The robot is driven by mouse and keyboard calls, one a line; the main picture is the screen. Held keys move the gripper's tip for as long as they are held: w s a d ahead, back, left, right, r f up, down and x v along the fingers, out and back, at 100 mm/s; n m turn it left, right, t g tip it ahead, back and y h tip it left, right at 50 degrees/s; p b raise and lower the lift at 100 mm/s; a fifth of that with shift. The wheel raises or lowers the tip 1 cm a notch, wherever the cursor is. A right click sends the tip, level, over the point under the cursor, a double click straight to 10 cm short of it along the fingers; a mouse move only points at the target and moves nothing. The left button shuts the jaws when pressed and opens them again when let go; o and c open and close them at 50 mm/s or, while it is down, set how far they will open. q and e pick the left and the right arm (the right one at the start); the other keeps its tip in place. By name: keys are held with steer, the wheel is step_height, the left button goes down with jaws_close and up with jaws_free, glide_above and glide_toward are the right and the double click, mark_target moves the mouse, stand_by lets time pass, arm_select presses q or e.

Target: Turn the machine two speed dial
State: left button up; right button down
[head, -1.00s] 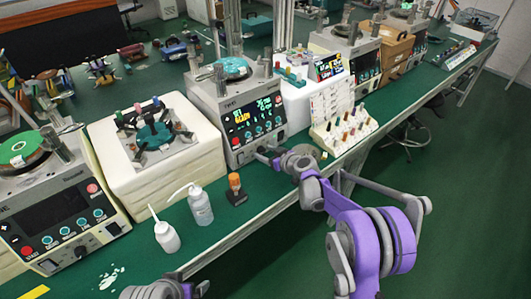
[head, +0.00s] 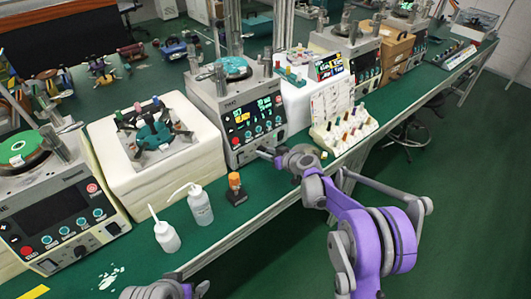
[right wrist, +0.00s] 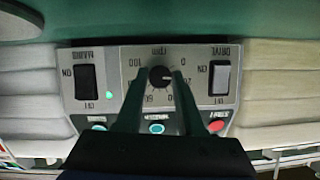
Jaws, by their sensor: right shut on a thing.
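Machine two (head: 208,104) is the grey lapping machine in the middle of the row, with a lit display (head: 252,115) on its front panel. Its speed dial (right wrist: 160,76) is a small black knob in the right wrist view, on an upside-down scale marked rpm, 0 to 100. My right gripper (right wrist: 163,78) is shut on the dial, one dark finger on each side. In the head view my right gripper (head: 265,153) is at the machine's low front edge and hides the dial. A grey part of my left arm shows at the bottom edge; its gripper is out of view.
Below are red and teal buttons (right wrist: 156,128). Two white bottles (head: 200,205) and an orange-capped bottle (head: 236,184) stand on the green bench left of my right gripper.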

steer(key=m+y, duration=0.1)
steer(key=m, duration=0.1)
steer(key=m+g+y+b, duration=0.1)
steer(key=shift+w+d+f+m, duration=0.1)
steer(key=shift+d+m, duration=0.05)
steer(key=shift+m, duration=0.25)
steer(key=shift+b, duration=0.3)
stand_by(0.3)
steer(key=c, duration=0.5)
jaws_free()
steer(key=shift+d, duration=0.1)
steer(key=v, duration=1)
steer(key=shift+d, duration=0.3)
